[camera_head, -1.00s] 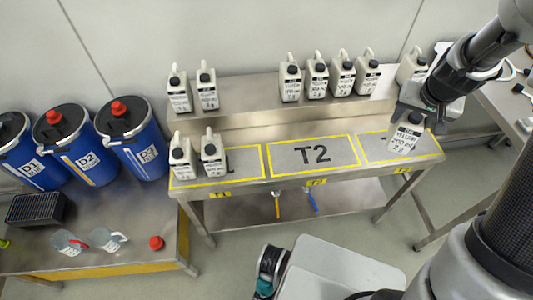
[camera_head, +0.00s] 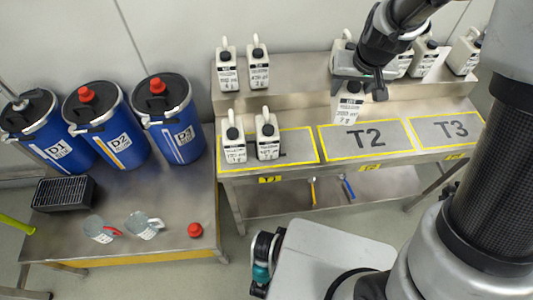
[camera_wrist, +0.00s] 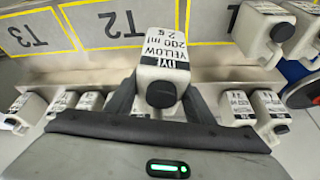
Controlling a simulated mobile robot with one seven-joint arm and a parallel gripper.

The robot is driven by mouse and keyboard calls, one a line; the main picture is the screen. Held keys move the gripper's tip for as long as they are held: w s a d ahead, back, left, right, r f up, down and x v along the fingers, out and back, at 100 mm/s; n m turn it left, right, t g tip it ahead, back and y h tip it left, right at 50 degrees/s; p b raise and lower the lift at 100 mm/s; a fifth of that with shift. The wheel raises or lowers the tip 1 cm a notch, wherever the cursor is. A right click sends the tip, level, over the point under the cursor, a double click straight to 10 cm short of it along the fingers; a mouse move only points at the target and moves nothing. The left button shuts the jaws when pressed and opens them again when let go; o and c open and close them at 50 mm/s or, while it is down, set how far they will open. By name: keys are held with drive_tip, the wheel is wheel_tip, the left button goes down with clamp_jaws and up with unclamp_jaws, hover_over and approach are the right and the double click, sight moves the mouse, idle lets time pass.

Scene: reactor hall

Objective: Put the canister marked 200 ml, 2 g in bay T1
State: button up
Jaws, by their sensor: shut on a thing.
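My gripper (camera_head: 357,84) is shut on a white canister (camera_head: 347,107) and holds it upright in the air over the back of bay T2. In the wrist view the held canister (camera_wrist: 162,65) has a label reading yellow, 200 ml, 2 g. Bay T1 (camera_head: 298,147) is the yellow-outlined grey area at the left of the bench. Two white canisters, one at the left (camera_head: 233,141) and one beside it (camera_head: 267,136), stand on its left part. Its right part is bare.
Bays T2 (camera_head: 336,145) and T3 (camera_head: 450,130) are empty. Several canisters stand on the raised shelf (camera_head: 296,90) behind, including two at its left end (camera_head: 258,68). Blue drums (camera_head: 175,123) stand on the table at left.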

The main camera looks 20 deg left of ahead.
drive_tip(key=s+a+f+n+y+b, duration=0.1)
drive_tip(key=s+a+f+n+b, duration=0.25)
drive_tip(key=a, duration=0.65)
drive_tip(key=shift+m, duration=0.55)
drive_tip(key=shift+s+a+f+b, duration=0.1)
drive_tip(key=shift+s+f+b, duration=0.4)
drive_tip(key=shift+f, duration=1.1)
drive_tip(key=shift+s+f+b, duration=0.1)
drive_tip(key=shift+f+b, duration=0.65)
drive_tip(key=shift+f, duration=0.85)
drive_tip(key=shift+s+a+f+b, duration=0.1)
drive_tip(key=shift+s+f+b, duration=0.15)
drive_tip(key=shift+f+b, duration=0.9)
drive_tip(key=shift+f+p, duration=0.45)
drive_tip(key=shift+p, duration=0.05)
drive_tip(key=shift+f, duration=0.15)
drive_tip(key=o, duration=1.4)
